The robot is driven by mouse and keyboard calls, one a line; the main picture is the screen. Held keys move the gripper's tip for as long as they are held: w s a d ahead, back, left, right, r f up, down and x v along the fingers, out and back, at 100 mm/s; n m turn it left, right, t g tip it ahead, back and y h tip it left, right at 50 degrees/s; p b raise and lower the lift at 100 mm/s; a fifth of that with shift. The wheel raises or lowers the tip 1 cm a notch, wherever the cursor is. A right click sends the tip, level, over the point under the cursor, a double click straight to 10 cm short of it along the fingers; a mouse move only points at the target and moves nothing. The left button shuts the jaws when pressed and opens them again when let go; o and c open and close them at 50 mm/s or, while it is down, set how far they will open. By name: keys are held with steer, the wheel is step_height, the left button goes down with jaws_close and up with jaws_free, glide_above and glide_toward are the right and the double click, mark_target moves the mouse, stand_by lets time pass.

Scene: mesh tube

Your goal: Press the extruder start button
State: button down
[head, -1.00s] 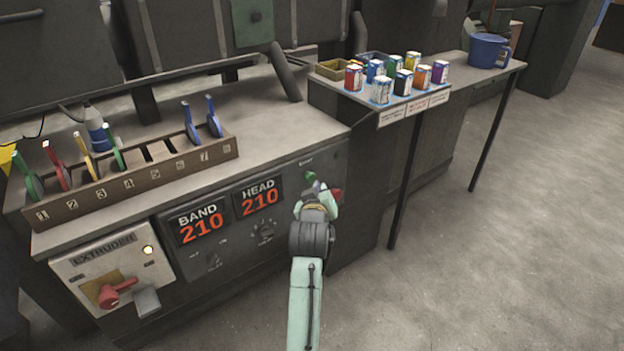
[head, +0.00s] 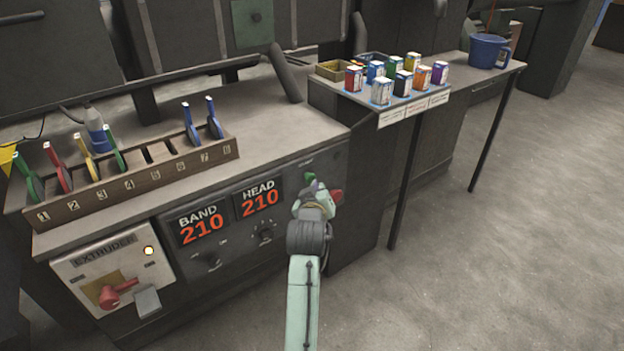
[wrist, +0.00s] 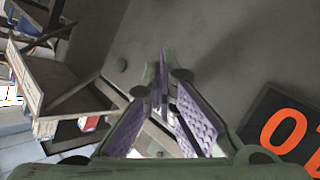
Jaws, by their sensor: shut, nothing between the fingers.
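The green start button (head: 310,177) is on the upper right of the dark extruder panel, under a small label. A red button (head: 337,195) sits just right of it. My gripper (head: 317,186) is in front of the panel at these buttons, its tips at the lower edge of the green button. In the wrist view, the purple-padded fingers (wrist: 163,85) are closed together with nothing between them. A bit of green (wrist: 149,74) shows behind the tips, largely hidden by them. I cannot tell whether the tips touch the button.
The BAND and HEAD displays (head: 260,197), both reading 210, are left of my gripper. A white EXTRUDER box (head: 75,262) with a red switch and lit lamp is farther left. A rack (head: 60,210) of coloured-handled tools stands above. A shelf with small cartons (head: 402,82) is right.

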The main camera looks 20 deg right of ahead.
steer(key=shift+w+a, duration=0.35)
steer(key=shift+w, duration=0.5)
stand_by(0.9)
steer(key=shift+s, duration=0.15)
steer(key=shift+s+d+p, duration=0.25)
steer(key=shift+s, duration=0.3)
steer(key=shift+s+d+p, duration=0.2)
steer(key=shift+s, duration=0.3)
steer(key=shift+s, duration=0.1)
steer(key=s, duration=0.1)
steer(key=s+d+p, duration=0.1)
steer(key=s, duration=0.2)
steer(key=shift+s+d, duration=0.3)
steer(key=shift+d, duration=0.1)
stand_by(0.4)
